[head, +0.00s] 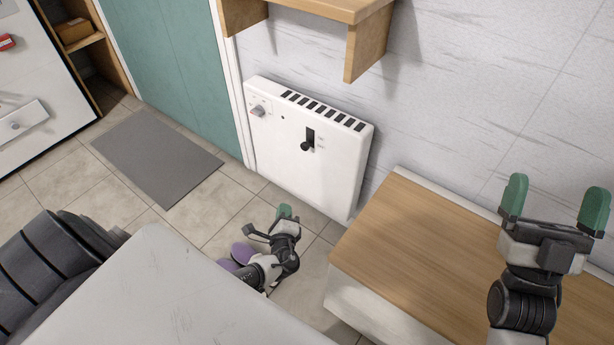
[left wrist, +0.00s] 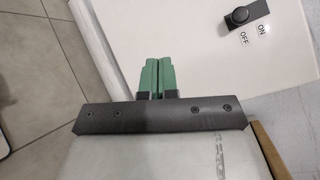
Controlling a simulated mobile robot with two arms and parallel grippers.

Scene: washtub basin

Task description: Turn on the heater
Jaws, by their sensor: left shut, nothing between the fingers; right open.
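The heater (head: 292,165) is a white panel against the wall in the head view, with dark vents along its top. Its black switch knob (head: 306,146) sits at the lower end of a dark slot, with small labels to the right. In the left wrist view the black knob (left wrist: 238,16) is near the top edge, beside the words ON and OFF. My left gripper (head: 285,212) is shut and empty, lower than the knob and in front of the heater. Its green fingertips (left wrist: 159,76) are together in the left wrist view. My right gripper (head: 556,207) is open and empty at right.
A wooden-topped bench (head: 420,245) stands right of the heater, beneath my right arm. A wooden shelf (head: 310,10) juts out above. Purple items (head: 242,252) lie on the tiled floor beside my left gripper. A grey mat (head: 157,158) lies at left.

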